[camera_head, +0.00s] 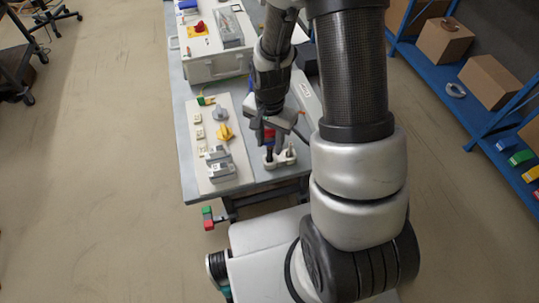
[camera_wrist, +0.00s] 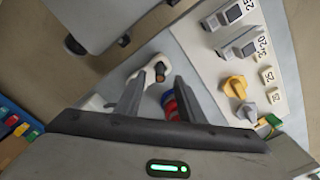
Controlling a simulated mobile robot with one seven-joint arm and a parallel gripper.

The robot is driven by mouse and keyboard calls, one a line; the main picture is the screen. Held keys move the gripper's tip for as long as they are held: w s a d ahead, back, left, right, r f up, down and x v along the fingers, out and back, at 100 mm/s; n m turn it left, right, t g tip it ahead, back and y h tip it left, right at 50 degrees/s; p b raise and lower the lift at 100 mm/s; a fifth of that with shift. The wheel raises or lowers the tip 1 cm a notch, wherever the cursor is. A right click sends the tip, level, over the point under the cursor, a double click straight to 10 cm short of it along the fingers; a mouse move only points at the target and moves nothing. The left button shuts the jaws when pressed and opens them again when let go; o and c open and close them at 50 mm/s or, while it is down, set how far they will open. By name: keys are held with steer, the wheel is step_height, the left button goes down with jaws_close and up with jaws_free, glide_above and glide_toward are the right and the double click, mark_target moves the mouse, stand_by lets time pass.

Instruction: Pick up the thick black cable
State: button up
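My gripper (camera_wrist: 157,92) points down over the near end of the workbench, its two fingers spread apart. A dark plug-like piece with red and blue bands (camera_wrist: 171,106) shows between the fingers, closer to the right one; I cannot tell whether they touch. It also shows under my gripper in the head view (camera_head: 269,134). A white holder (camera_wrist: 137,76) with a dark brown-topped piece (camera_wrist: 160,71) lies just beyond the fingertips.
A pale panel (camera_head: 210,140) with grey sockets, a yellow knob (camera_head: 225,131) and a grey knob lies left of my gripper. Blue shelving (camera_head: 440,75) with cartons stands to the right.

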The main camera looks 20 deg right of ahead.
mark_target(270, 148)
step_height(270, 148, down, 5)
steer(key=shift+f, duration=0.1)
stand_by(0.3)
jaws_close()
